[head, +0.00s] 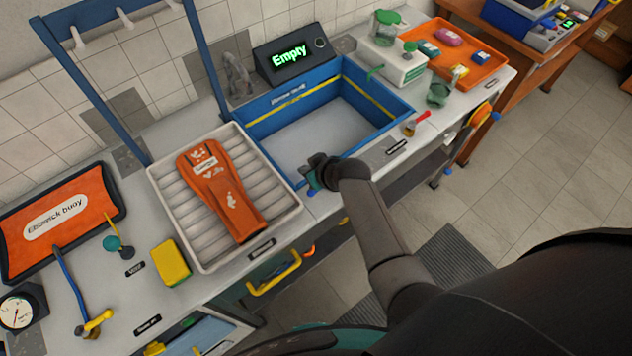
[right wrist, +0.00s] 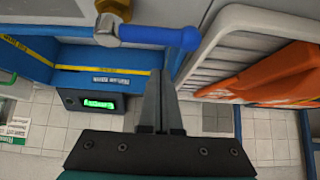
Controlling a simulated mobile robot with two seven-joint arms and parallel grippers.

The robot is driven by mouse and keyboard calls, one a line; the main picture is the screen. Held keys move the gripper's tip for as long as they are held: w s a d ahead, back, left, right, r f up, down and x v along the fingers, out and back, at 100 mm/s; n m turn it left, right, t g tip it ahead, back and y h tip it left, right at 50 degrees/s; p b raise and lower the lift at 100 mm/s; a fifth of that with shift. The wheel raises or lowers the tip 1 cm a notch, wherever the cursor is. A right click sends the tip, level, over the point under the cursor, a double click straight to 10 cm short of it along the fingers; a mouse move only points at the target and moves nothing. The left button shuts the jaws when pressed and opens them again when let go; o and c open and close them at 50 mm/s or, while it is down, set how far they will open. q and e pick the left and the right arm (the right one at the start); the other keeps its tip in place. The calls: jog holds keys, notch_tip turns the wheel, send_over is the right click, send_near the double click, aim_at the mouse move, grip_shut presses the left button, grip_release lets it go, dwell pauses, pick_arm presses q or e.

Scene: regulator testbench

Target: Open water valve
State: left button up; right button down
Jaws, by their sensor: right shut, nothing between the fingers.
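A blue lever handle (right wrist: 160,36) on a brass valve body (right wrist: 112,22) shows at the top of the right wrist view, between the blue tank and the white tray. My right gripper (head: 312,179) is at the front left corner of the blue tank (head: 375,125) in the head view and hides most of that spot. In the right wrist view its fingers (right wrist: 160,88) are shut and empty, pointing toward the handle with a visible gap. The tank's display (head: 289,55) reads "Empty". My left gripper is not in view.
A white ribbed tray (head: 285,222) with an orange vest (head: 225,195) stands left of the tank. A yellow sponge (head: 171,264), a blue lever with a yellow fitting (head: 68,278) and a gauge (head: 18,312) are further left. An orange tray (head: 490,62) is at right.

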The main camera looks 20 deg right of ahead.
jog(key=s, duration=0.1)
jog(key=s+d, duration=0.1)
jog(key=s, duration=0.1)
jog(key=shift+s+d+f+p, duration=0.1)
jog(key=shift+s+f+p, duration=0.1)
jog(key=shift+p, duration=0.2)
jog(key=shift+s+d+f, duration=0.1)
jog(key=shift+s, duration=0.05)
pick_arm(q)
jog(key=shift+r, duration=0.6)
